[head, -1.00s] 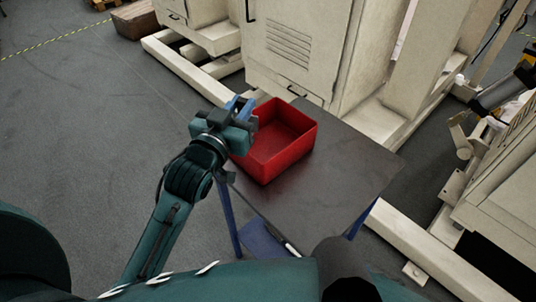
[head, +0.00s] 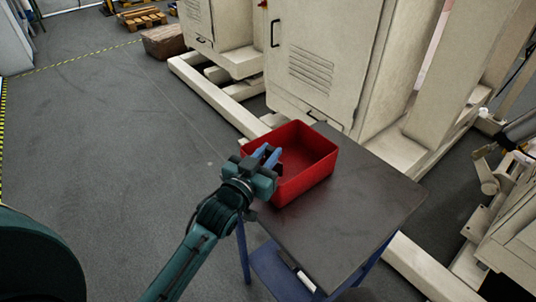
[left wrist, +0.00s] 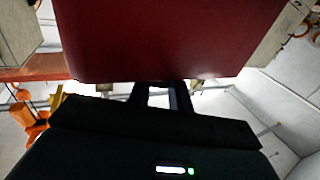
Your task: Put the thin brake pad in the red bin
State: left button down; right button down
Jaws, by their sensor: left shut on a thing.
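The red bin (head: 311,181) stands open on the far left part of a dark tabletop. My left gripper (head: 268,154) is at the bin's left side in the head view, its blue fingers overlapping the bin's left wall. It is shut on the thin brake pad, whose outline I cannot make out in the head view. In the left wrist view a broad dark red surface fills the upper middle and covers the fingertips. I cannot tell there whether it is the bin wall or the held part. The bin floor that shows looks empty. My right gripper is not in view.
The table top (head: 345,225) is bare to the right of and in front of the bin. A beige cabinet (head: 315,60) stands close behind the table. Machine frames stand at the right. The floor (head: 110,150) at the left is open.

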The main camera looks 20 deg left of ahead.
pick_arm(q)
jog(key=shift+f, duration=0.55)
jog(key=c, duration=1.3)
grip_release()
